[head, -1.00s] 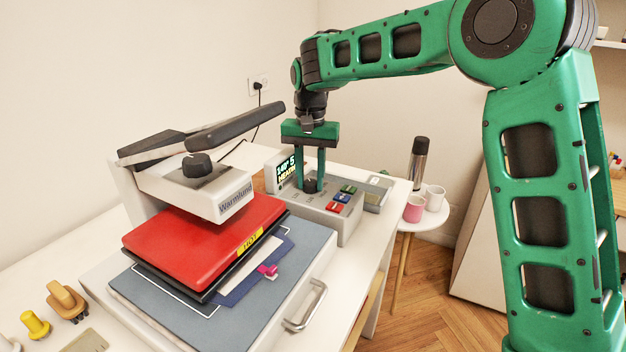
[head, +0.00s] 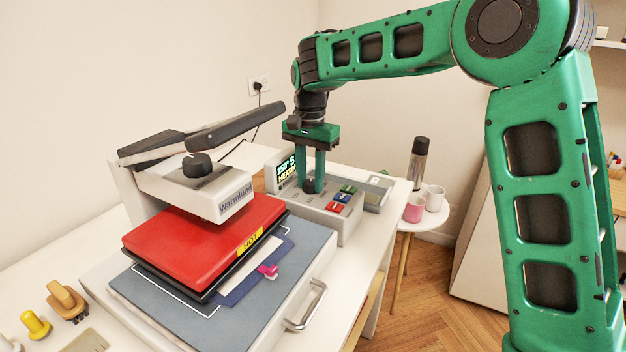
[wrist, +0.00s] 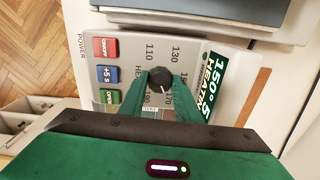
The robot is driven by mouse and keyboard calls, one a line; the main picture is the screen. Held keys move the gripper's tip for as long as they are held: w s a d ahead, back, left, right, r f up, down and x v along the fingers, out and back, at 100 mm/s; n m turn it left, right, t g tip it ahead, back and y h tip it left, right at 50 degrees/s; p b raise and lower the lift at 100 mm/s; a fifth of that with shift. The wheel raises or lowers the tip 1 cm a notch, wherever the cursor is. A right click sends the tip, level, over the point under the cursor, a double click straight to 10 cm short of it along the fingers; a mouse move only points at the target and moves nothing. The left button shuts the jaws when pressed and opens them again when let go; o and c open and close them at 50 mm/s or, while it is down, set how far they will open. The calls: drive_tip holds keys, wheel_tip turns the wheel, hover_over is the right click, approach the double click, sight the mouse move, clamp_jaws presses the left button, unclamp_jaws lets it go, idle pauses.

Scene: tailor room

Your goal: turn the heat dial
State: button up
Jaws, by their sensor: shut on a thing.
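The heat dial (head: 309,186) is a small black knob on the grey control box (head: 343,229) of the heat press. It also shows in the wrist view (wrist: 160,80), with printed numbers such as 110, 130 and 170 around it. My gripper (head: 311,188) comes down from above, and its green fingers are shut on the dial, one on each side. In the wrist view my fingers (wrist: 160,88) partly hide the numbers. The display (wrist: 208,82) beside the dial reads about 150° and a word like HEATING.
Red, blue and green buttons (head: 341,197) sit right beside the dial. The red press plate (head: 205,245), marked HOT, is to the left, with a black handle (head: 235,126) above it. A round side table (head: 425,222) with cups and a flask stands at the right.

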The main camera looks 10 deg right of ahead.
sight(311, 182)
drive_tip(key=o, duration=1)
drive_tip(key=shift+o, duration=0.2)
drive_tip(key=shift+r, duration=0.25)
wheel_tip(311, 182, up, 10)
drive_tip(key=shift+w+r, duration=0.1)
